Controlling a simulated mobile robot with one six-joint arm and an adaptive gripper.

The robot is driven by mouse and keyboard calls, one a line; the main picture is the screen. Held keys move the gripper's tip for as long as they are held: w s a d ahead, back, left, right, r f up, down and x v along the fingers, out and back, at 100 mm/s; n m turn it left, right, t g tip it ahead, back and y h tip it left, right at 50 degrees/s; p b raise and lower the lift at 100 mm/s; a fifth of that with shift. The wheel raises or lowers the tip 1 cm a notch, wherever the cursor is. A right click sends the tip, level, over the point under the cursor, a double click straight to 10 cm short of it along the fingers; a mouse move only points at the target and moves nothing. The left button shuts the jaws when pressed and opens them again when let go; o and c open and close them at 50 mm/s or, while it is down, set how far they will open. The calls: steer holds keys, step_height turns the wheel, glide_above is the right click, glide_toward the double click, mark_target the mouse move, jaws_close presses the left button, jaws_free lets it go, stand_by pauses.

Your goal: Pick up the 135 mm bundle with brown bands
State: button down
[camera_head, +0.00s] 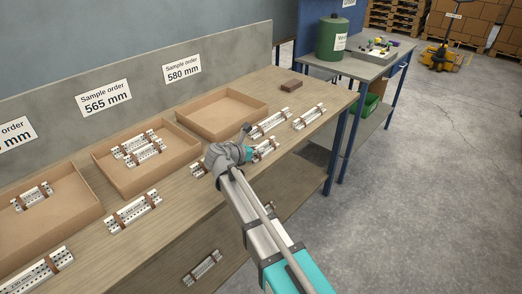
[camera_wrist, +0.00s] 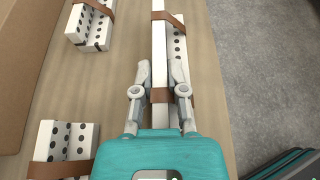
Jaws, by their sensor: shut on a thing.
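My gripper (camera_wrist: 161,78) is over the wooden bench and shut on a white perforated bundle with brown bands (camera_wrist: 179,48). One finger is on each side of a white strip of it, by the nearer band. In the head view, my gripper (camera_head: 238,152) hides part of this bundle (camera_head: 266,149). It appears to lie along the bench; I cannot tell whether it is lifted. No length is readable on it. In the wrist view, another banded bundle (camera_wrist: 90,25) lies at upper left and one more (camera_wrist: 66,142) at lower left.
A cardboard tray (camera_head: 222,137) under the 580 mm sign is empty. The 565 mm tray (camera_head: 148,192) holds bundles. Other bundles lie along the bench, including two (camera_head: 270,122) (camera_head: 308,117) beyond my gripper. A brown block (camera_head: 291,85) is at the back.

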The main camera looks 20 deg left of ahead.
steer(key=shift+r, duration=0.15)
step_height(320, 180, up, 3)
steer(key=p, duration=0.3)
steer(key=s+d+r+p, duration=0.3)
steer(key=s+r+p, duration=0.6)
steer(key=s, duration=0.4)
steer(key=shift+s+r+p, duration=0.35)
steer(key=shift+p, duration=0.15)
